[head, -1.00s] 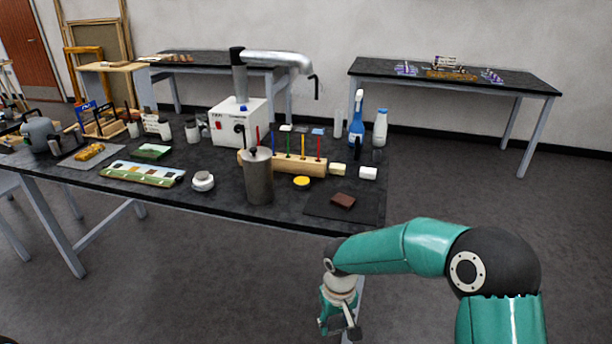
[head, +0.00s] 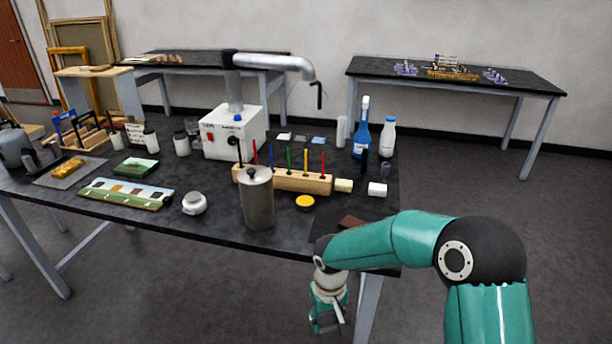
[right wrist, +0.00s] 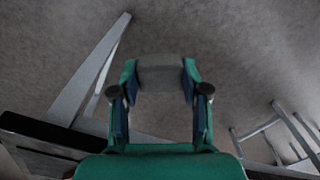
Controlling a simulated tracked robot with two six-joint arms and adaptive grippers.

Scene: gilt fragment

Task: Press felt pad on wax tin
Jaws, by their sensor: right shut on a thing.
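The wax tin, a low round thing with a yellow top (head: 305,202), lies on the dark table in front of the wooden block with coloured sticks. My right gripper (head: 328,322) hangs low, beyond the table's front edge and apart from the tin. In the right wrist view my right gripper (right wrist: 160,80) is shut on a grey block, which I take for the felt pad (right wrist: 160,70); it sits between the fingertips above the floor. In the head view the pad cannot be made out. My left gripper is not in view.
A metal canister (head: 257,200) stands left of the tin. A brown block (head: 352,222) is partly hidden by my right arm. The floor in front is clear.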

